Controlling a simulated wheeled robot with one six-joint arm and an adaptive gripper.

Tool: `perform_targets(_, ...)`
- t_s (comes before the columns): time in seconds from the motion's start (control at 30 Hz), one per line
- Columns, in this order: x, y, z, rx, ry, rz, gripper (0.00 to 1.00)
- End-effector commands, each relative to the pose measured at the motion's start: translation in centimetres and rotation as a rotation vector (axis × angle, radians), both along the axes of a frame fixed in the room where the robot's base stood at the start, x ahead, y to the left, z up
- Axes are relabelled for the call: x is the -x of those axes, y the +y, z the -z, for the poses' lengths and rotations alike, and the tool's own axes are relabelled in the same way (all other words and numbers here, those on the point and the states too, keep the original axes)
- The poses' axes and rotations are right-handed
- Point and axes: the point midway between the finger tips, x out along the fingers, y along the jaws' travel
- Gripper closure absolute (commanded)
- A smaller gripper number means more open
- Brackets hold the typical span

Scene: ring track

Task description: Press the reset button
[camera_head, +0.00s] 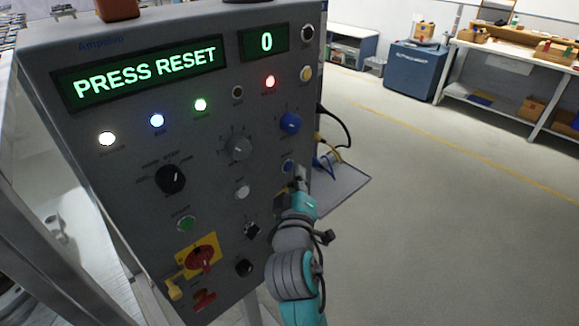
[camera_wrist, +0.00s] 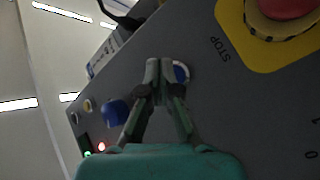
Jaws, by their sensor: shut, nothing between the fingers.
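The grey control panel (camera_head: 130,170) has a green-lit display (camera_head: 146,72) reading "PRESS RESET". A blue button (camera_head: 288,166) sits at the panel's lower right; I cannot read a reset label on it. My gripper (camera_head: 300,172) is shut and empty, right at this button in the head view. In the wrist view the shut fingertips (camera_wrist: 161,69) overlap the left part of the blue button (camera_wrist: 181,73), which has a pale rim. I cannot tell whether they touch it or whether it is pressed in.
A small display (camera_head: 266,42) shows 0. A blue knob (camera_head: 290,123) and a white button (camera_head: 242,192) are nearby. A red stop button (camera_wrist: 287,8) on yellow is close to the gripper. Cables (camera_head: 333,152) hang at the panel's right side. The floor to the right is open.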

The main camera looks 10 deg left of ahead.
Motion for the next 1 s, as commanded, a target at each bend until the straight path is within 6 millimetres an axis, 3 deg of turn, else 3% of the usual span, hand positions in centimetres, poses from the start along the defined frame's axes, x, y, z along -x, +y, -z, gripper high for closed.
perform_targets(1.0,-0.56,0.73,0.04,0.001,0.001,-0.001,1.0)
